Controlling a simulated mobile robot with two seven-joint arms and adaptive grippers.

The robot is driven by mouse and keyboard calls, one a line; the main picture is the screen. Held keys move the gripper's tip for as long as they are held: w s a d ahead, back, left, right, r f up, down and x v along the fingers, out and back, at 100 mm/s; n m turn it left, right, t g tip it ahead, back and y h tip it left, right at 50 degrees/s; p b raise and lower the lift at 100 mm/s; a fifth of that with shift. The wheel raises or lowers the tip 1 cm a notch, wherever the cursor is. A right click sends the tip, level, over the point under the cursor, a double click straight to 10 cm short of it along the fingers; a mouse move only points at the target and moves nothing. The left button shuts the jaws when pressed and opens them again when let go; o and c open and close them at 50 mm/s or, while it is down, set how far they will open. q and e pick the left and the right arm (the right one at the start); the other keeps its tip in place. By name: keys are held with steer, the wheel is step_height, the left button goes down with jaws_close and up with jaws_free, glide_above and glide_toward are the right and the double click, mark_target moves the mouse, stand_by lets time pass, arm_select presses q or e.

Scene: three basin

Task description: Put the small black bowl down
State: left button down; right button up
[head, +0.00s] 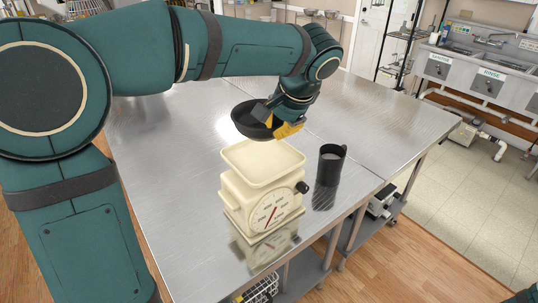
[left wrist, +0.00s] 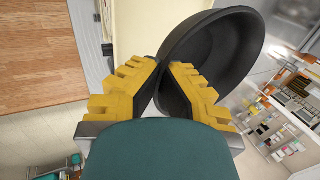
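The small black bowl (head: 255,122) is in the head view, above the steel table and just behind the scale. My left gripper (head: 284,127) is at the bowl's right side with its yellow fingers at the rim. In the left wrist view the fingers (left wrist: 164,72) close on the near wall of the bowl (left wrist: 220,60), which looks tilted in that view. The bowl appears held; its height above the table is hard to tell. My right gripper is not in view.
A cream kitchen scale (head: 262,190) with a flat top pan stands in front of the bowl. A black mug (head: 329,168) stands right of it. The steel table (head: 185,150) is clear to the left and at the back right. Sinks (head: 485,70) stand far right.

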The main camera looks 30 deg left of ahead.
arm_select(q)
step_height(320, 180, down, 3)
steer(key=shift+d+f, duration=0.1)
steer(key=shift+f+b, duration=0.55)
steer(key=shift+f, duration=1.55)
steer(key=shift+f, duration=0.2)
steer(key=c, duration=1.1)
jaws_free()
steer(key=shift+c, duration=0.2)
steer(key=shift+r, duration=0.1)
